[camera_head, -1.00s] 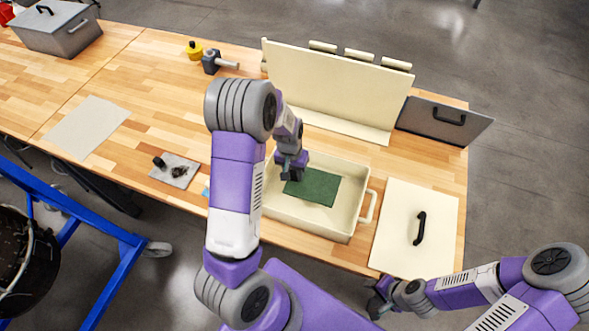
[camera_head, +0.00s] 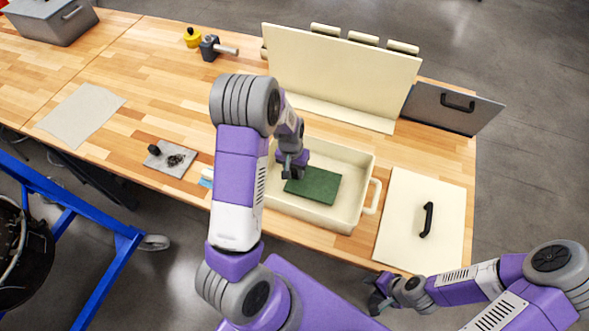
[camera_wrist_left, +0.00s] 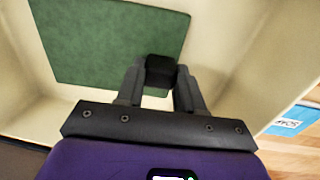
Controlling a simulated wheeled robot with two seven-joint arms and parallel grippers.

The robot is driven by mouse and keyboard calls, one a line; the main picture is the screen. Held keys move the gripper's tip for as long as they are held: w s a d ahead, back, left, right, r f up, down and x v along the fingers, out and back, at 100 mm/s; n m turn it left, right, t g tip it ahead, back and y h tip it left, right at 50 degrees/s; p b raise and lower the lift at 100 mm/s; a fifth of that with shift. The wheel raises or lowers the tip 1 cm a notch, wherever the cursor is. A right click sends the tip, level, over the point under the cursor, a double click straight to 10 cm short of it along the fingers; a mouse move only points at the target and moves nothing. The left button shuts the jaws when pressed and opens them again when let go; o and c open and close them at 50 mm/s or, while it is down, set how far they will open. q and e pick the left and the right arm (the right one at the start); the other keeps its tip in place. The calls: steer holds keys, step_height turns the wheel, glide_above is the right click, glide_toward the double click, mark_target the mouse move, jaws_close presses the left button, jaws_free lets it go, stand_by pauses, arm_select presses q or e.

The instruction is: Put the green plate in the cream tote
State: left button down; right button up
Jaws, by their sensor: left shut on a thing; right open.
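The cream tote (camera_head: 358,165) stands on the wooden table in front of my body. The green plate (camera_head: 320,184) is inside the tote's walls, flat or nearly flat; I cannot tell whether it touches the floor. My left gripper (camera_head: 292,172) reaches down into the tote at the plate's left end. In the left wrist view, its fingers (camera_wrist_left: 160,72) are shut around a small black piece at the edge of the green plate (camera_wrist_left: 110,40). My right gripper (camera_head: 378,303) is open and empty, off the table's front edge, below the tote.
A cream lid (camera_head: 405,215) with a black handle lies right of the tote. An upright cream panel (camera_head: 340,75) and a grey panel (camera_head: 450,108) stand behind.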

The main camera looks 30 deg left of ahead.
arm_select(q)
steer(key=shift+f, duration=0.2)
steer(key=shift+c, duration=2.4)
jaws_free()
steer(key=shift+s+a+r+p, duration=0.1)
steer(key=shift+a+r+p, duration=0.05)
steer(key=shift+r+p, duration=1.4)
steer(key=shift+a+r+p, duration=0.1)
steer(key=shift+r+p, duration=0.8)
steer(key=shift+r, duration=1.1)
steer(key=shift+f, duration=0.15)
